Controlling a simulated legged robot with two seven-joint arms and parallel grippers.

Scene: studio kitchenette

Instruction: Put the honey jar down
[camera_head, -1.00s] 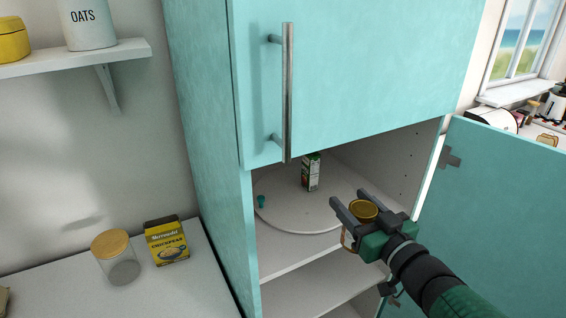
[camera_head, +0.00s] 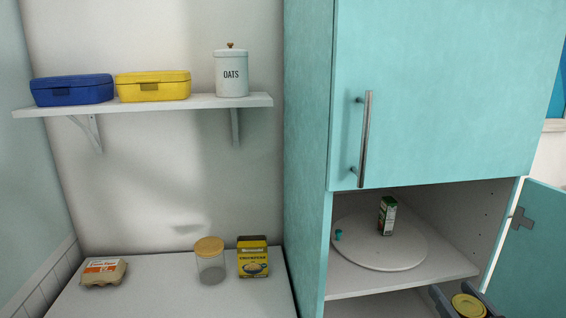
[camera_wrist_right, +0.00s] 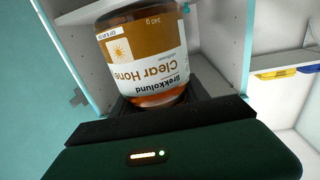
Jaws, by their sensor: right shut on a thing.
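The honey jar shows its yellow lid (camera_head: 468,305) at the bottom right of the head view. In the right wrist view the jar (camera_wrist_right: 145,55) is large, with amber honey and a white "Clear Honey" label. My right gripper (camera_head: 457,301) is shut on the jar, its two dark fingers on either side. It is in front of the open cupboard, at the lower picture edge. My left gripper is not in view.
The open cupboard holds a round turntable (camera_head: 400,262) with a small carton (camera_head: 387,215) and a teal cup (camera_head: 338,234). Its open door (camera_head: 535,255) stands at right. The left counter (camera_head: 175,298) holds an egg carton (camera_head: 103,271), a glass jar (camera_head: 210,262) and a chickpea box (camera_head: 253,258).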

